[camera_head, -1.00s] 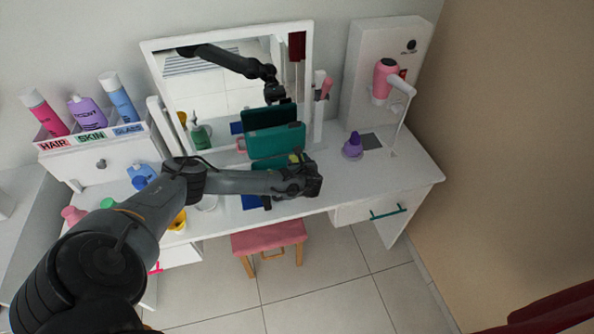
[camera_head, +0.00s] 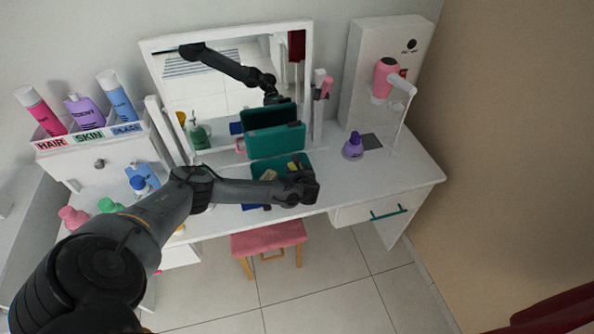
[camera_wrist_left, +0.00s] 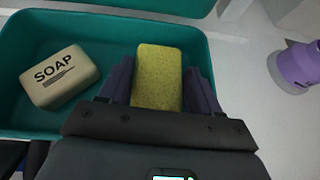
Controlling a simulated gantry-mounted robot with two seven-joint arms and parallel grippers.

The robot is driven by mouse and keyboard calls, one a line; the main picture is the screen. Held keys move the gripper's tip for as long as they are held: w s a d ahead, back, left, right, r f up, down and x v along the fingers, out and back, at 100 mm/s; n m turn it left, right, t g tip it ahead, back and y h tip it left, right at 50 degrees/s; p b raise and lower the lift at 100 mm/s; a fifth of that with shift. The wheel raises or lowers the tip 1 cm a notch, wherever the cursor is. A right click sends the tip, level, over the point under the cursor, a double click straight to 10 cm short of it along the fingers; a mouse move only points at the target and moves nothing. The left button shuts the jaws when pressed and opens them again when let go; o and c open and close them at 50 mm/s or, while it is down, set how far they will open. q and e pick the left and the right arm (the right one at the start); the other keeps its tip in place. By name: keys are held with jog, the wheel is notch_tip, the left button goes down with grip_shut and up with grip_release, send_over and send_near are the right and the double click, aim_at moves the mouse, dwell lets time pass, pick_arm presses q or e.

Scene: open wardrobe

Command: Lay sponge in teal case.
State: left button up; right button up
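The teal case (camera_head: 275,143) stands open on the white vanity, its lid raised against the mirror. In the left wrist view the case's tray (camera_wrist_left: 105,27) holds a beige soap bar (camera_wrist_left: 60,77) marked SOAP at the left. The yellow sponge (camera_wrist_left: 158,78) is between the two fingers of my left gripper (camera_wrist_left: 160,88), which look closed against its sides. The sponge is over or inside the right part of the tray; whether it touches the floor is unclear. In the head view the sponge (camera_head: 292,165) shows only slightly above my left gripper (camera_head: 300,180). My right gripper is not in view.
A purple bottle (camera_head: 353,146) stands right of the case. A pink hair dryer (camera_head: 385,77) hangs on its stand at the back right. Several bottles stand in the labelled organizer (camera_head: 90,138) at left. The right vanity top (camera_head: 405,172) is mostly clear.

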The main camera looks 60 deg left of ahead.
pick_arm(q)
jog(key=shift+o, duration=0.7)
